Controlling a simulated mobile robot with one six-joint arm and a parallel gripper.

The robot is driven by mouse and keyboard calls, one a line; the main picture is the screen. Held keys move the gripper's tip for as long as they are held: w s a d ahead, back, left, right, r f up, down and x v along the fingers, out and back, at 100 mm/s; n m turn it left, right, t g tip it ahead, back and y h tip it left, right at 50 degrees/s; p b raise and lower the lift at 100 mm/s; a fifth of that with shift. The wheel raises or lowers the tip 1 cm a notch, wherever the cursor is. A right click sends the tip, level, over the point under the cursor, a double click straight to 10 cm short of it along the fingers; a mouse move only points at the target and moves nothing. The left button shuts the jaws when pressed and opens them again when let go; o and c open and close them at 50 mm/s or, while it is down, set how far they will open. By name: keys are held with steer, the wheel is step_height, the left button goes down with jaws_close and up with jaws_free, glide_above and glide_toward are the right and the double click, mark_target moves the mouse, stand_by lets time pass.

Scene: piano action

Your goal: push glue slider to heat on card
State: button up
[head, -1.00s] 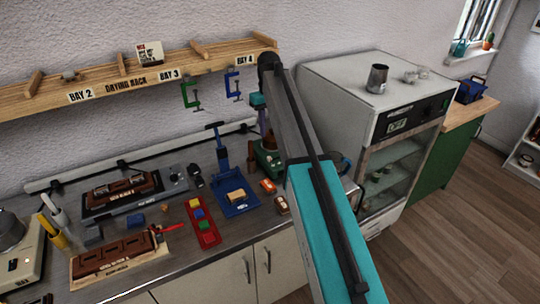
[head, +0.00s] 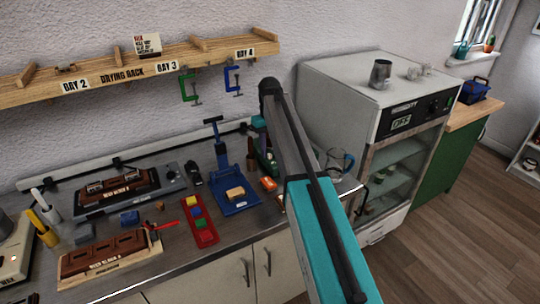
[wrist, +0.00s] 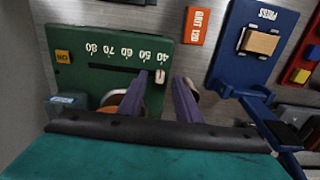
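The glue heater is a green box (wrist: 105,70) in the wrist view, with a dark slot marked 40 to 80 and a yellow ON button (wrist: 63,57). Its slider knob (wrist: 160,77), pale with a red mark, sits at the 40 end of the slot. My gripper (wrist: 162,80) is open, with its two purple-grey fingers on either side of the knob. I cannot tell whether either touches it. In the head view the heater (head: 266,161) is mostly hidden behind my arm. A white card (head: 147,45) stands on the drying rack; its writing is too small to read.
A brown pot (wrist: 115,100) is partly hidden beside my fingers. An orange grit block (wrist: 199,25) and a blue press (wrist: 262,45) lie close by. The drying rack (head: 110,77), with clamps below it, hangs over the bench. A white oven (head: 340,95) stands right.

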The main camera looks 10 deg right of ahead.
steer(key=shift+f, duration=0.7)
jaws_close()
steer(key=shift+d, duration=0.1)
steer(key=shift+w+d, duration=0.3)
steer(key=shift+d, duration=0.4)
steer(key=shift+w+d, duration=0.25)
steer(key=shift+d, duration=0.45)
jaws_free()
steer(key=shift+r, duration=0.15)
step_height(320, 180, up, 14)
steer(key=p, duration=0.7)
steer(key=shift+f, duration=0.2)
steer(key=shift+s+a+f, duration=0.1)
steer(key=shift+s, duration=0.05)
